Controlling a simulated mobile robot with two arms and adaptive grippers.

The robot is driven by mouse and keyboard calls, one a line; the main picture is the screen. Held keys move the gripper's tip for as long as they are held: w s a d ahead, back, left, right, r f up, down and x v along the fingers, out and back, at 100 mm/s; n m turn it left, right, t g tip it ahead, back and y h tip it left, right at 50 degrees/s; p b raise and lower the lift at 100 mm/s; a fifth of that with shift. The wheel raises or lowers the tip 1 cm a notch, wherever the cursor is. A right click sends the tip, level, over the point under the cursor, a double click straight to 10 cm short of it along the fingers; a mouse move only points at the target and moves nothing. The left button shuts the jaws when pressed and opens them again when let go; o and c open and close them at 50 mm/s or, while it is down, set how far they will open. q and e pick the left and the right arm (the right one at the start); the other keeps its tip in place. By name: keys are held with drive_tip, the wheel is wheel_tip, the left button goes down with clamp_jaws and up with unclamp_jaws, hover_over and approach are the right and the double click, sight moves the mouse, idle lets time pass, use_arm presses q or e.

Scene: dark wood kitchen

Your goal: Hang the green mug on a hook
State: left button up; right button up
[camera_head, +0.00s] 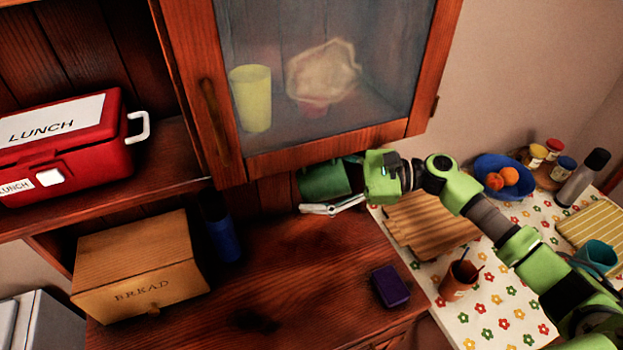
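The dark green mug (322,181) is just below the cabinet's lower edge, above the wooden counter. My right gripper (334,205) reaches in from the right and is shut on it. One pale finger shows along the mug's lower side; the other finger is hidden. The mug's handle cannot be made out. No hook shows; the underside of the cabinet is out of sight. My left gripper is not in view.
A glass-door cabinet (232,165) hangs close above the mug. A blue bottle (222,230), bread box (140,265) and red lunch box (75,150) are left. A purple box (390,287) lies on the counter (310,300). A cutting board (430,225) and blue bowl (505,168) are right.

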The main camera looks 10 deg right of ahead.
drive_tip(key=shift+f, duration=0.1)
drive_tip(key=shift+s+d, duration=0.1)
drive_tip(key=shift+d, duration=0.35)
drive_tip(key=v, duration=0.7)
